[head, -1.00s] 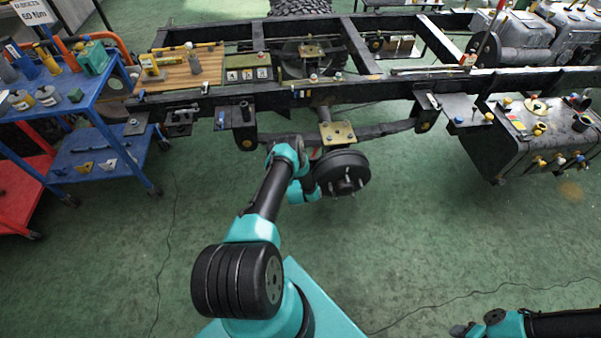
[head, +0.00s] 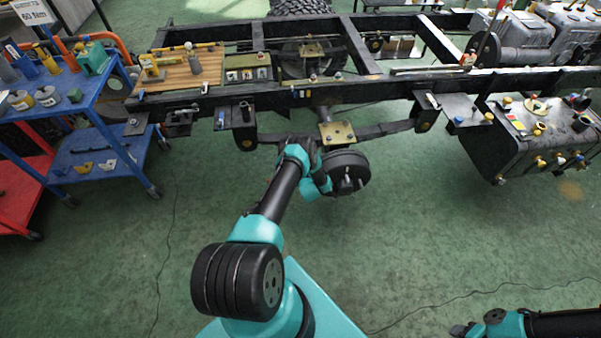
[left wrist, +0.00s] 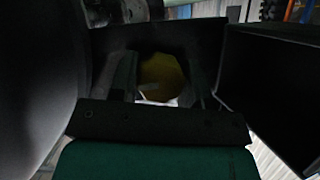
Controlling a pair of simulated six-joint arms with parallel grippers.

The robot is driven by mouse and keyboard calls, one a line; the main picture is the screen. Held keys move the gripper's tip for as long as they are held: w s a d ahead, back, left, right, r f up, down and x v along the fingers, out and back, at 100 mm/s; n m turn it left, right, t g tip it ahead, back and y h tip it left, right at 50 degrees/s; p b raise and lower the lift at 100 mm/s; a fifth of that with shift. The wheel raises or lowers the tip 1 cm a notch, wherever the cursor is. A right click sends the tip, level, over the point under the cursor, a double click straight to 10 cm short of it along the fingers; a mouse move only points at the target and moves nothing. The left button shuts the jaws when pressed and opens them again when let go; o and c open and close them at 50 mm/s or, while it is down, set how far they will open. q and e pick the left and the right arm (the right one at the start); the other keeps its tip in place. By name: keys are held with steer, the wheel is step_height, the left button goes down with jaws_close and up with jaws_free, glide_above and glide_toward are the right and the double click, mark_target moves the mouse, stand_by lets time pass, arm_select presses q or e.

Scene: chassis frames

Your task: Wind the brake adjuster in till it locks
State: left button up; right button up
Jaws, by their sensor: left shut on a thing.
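The brake drum (head: 346,172), dark and round with studs on its face, hangs below the truck frame in the head view. My left arm reaches up to the drum's left side; its fingertips are hidden there. In the left wrist view my left gripper (left wrist: 160,82) is shut on a yellow, roundish piece, seemingly the brake adjuster (left wrist: 165,72), between its two dark fingers. The adjuster's turning position is too dark to read. My right gripper (head: 462,329) is at the bottom right, far from the drum, and its fingers are too unclear to judge.
The black chassis frame (head: 390,83) spans the view above the drum. A dark tank (head: 535,150) hangs at the right. A blue cart (head: 50,108) with several bottles stands at the left. Dark surfaces crowd both sides of the left wrist view. Green floor is clear in front.

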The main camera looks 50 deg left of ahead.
arm_select(q)
steer(key=shift+m+g+y, duration=0.5)
steer(key=shift+m+y, duration=0.1)
steer(key=shift+m, duration=0.5)
steer(key=o, duration=0.9)
steer(key=v, duration=1.7)
steer(key=shift+d+r, duration=0.1)
steer(key=shift+d, duration=0.15)
